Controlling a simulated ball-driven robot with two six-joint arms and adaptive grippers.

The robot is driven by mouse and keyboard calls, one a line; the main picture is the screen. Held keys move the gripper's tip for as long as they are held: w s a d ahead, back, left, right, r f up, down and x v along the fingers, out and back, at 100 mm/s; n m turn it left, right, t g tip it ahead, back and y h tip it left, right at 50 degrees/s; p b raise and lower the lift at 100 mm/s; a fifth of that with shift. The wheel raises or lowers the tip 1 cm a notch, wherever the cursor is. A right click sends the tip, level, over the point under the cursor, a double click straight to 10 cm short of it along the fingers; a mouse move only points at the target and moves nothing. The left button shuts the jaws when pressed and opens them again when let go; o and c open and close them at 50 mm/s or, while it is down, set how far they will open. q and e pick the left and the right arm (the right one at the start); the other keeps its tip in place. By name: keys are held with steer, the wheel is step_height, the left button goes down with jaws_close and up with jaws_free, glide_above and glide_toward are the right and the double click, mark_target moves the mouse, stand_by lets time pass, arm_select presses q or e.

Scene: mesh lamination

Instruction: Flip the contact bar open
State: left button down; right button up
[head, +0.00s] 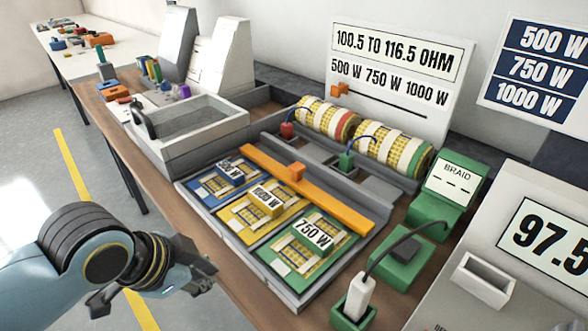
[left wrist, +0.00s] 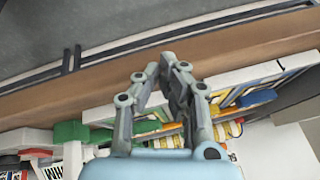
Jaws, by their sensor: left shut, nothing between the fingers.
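The contact bar (head: 335,200) is a long orange bar lying flat across the grey tray (head: 292,292), along the back edge of three coloured panels. A small orange block (head: 297,171) stands on its middle. My left gripper (head: 206,276) is at the lower left in the head view, in front of the tray and apart from the bar. In the left wrist view its fingers (left wrist: 163,68) are shut and empty, with the bench edge behind them. My right gripper is not in view.
Blue (head: 215,187), yellow (head: 247,217) and green (head: 285,265) panels carry wattage blocks. A green socket with a white plug (head: 358,297) and cable is at the right. A grey bin (head: 170,147) stands at the left.

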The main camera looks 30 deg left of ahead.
mark_target(270, 199)
arm_select(q)
steer(key=w+r+m+t, duration=0.1)
steer(key=m, duration=0.1)
steer(key=w+r+m+t+h, duration=0.1)
steer(key=w+m, duration=0.1)
steer(key=w+r+m, duration=0.2)
steer(key=m, duration=0.1)
steer(key=shift+w+d+t+h, duration=0.1)
steer(key=shift+d+t+h, duration=0.05)
steer(key=shift+t+h, duration=0.25)
steer(key=w+a+r+m+t+h, duration=0.1)
steer(key=w+r+m+t, duration=0.2)
steer(key=w+r+m, duration=0.2)
steer(key=m+p, duration=0.1)
steer(key=m, duration=0.2)
steer(key=shift+r+h, duration=0.25)
steer(key=shift+h, duration=0.15)
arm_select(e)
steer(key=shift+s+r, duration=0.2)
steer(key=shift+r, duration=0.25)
arm_select(q)
steer(key=shift+w, duration=0.15)
